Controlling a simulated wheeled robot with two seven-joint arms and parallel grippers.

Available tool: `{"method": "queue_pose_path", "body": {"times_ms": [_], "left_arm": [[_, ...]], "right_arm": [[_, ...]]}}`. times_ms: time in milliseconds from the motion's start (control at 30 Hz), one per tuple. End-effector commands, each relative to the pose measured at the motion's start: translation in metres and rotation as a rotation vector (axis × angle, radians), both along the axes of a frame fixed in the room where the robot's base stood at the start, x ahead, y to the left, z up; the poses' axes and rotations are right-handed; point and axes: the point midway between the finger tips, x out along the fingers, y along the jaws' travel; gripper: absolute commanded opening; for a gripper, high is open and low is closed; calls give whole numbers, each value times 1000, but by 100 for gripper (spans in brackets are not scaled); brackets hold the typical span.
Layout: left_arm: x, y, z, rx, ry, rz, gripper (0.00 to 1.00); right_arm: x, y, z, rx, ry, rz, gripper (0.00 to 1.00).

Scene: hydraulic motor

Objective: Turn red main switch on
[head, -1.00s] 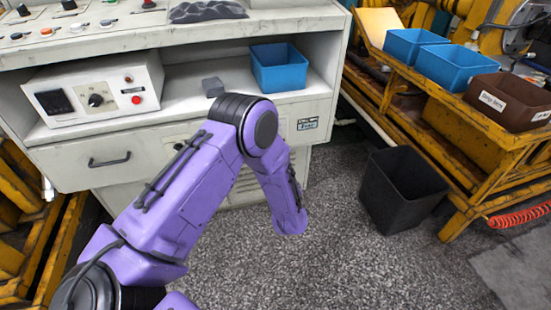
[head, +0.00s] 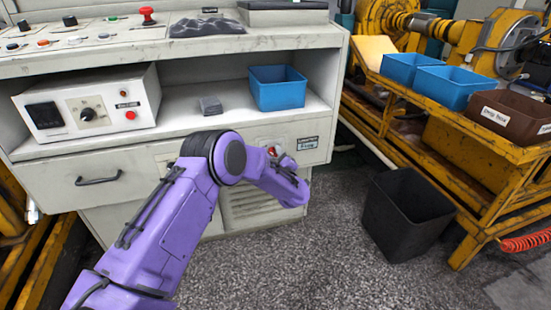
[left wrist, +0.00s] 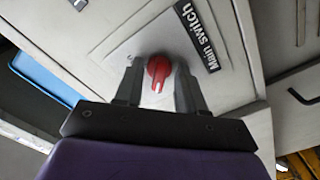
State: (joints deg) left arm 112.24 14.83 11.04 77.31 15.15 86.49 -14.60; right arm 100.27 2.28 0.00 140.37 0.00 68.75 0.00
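The red main switch (left wrist: 158,70) is a rotary knob on a light plate, with a black "Main switch" label (left wrist: 198,36) beside it in the left wrist view. My left gripper (left wrist: 159,82) is open, with one finger on each side of the knob and a visible gap to both. Whether the fingertips reach the knob's depth is hard to tell. My right gripper is in neither view.
The cabinet (head: 150,145) has a shelf with a control box (head: 90,105), a grey block (head: 211,106) and a blue bin (head: 277,88). A black bin (head: 405,215) stands on the floor to the right, beside a yellow rack (head: 440,140) with more bins.

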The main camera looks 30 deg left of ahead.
Motion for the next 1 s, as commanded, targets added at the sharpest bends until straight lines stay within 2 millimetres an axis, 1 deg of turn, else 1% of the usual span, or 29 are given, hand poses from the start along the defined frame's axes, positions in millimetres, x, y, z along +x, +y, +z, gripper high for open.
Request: {"method": "queue_pose_path", "body": {"times_ms": [100, 167, 200, 233, 300, 467, 667, 1000], "left_arm": [[0, 0, 0, -1, 0, -1, 39], [0, -1, 0, -1, 0, -1, 20], [0, -1, 0, -1, 0, -1, 7], [0, -1, 0, -1, 0, -1, 0], [0, -4, 0, -1, 0, -1, 0], [0, -2, 0, 6, 9, -1, 0], [0, -2, 1, 50, 60, -4, 0], [0, -2, 1, 225, 266, -4, 0]], "right_arm": [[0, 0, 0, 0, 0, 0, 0], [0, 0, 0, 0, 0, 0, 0], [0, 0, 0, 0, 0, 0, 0], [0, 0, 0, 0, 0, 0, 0], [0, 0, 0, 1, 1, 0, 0], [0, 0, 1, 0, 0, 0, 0], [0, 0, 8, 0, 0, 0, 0], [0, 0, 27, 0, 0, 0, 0]]}}
